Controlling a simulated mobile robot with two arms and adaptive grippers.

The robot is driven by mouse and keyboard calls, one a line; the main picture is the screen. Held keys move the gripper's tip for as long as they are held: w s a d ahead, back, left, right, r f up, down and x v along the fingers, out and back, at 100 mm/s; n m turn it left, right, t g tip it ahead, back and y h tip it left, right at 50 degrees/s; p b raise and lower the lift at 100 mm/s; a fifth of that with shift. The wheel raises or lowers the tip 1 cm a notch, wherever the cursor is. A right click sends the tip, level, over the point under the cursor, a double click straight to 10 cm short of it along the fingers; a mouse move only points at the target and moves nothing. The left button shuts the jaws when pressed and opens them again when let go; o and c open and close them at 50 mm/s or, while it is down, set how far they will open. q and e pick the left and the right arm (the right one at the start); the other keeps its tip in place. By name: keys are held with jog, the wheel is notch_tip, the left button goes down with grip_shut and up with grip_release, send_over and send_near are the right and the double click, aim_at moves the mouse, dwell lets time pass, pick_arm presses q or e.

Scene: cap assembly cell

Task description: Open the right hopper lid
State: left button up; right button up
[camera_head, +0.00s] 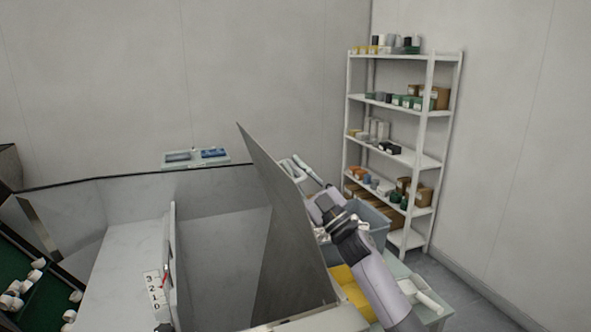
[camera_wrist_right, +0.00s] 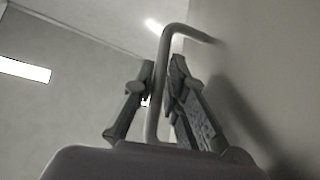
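The right hopper lid (camera_head: 287,235) is a large flat grey panel in the head view. It stands raised at a steep tilt, its upper edge leaning left. My right gripper (camera_head: 299,172) is at the lid's right side, near its upper part. In the right wrist view the lid's bent grey bar handle (camera_wrist_right: 170,42) runs between the two fingers of my right gripper (camera_wrist_right: 163,75). The fingers are closed in around the bar, and the lid face (camera_wrist_right: 250,60) fills the right side. My left gripper is not in view.
Left of the lid are grey hopper walls (camera_head: 110,205) and a numbered scale (camera_head: 155,290). White caps (camera_head: 15,290) lie on green at far left. A grey bin (camera_head: 375,222) and yellow container (camera_head: 350,290) are beside my right arm. A stocked shelf (camera_head: 428,130) stands behind.

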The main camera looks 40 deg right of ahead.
jog(key=o, duration=0.3)
jog(key=v, duration=1.2)
jog(key=shift+d, duration=0.1)
jog(key=b+v, duration=0.2)
jog(key=v, duration=0.4)
jog(key=b+v, duration=0.2)
jog(key=v, duration=0.5)
jog(key=a+b+v, duration=0.1)
jog(key=b+v, duration=0.1)
jog(key=v, duration=0.5)
jog(key=shift+w+a+f+b, duration=0.1)
jog(key=shift+w+f+b, duration=0.05)
jog(key=shift+f+b, duration=0.15)
dwell(0.8)
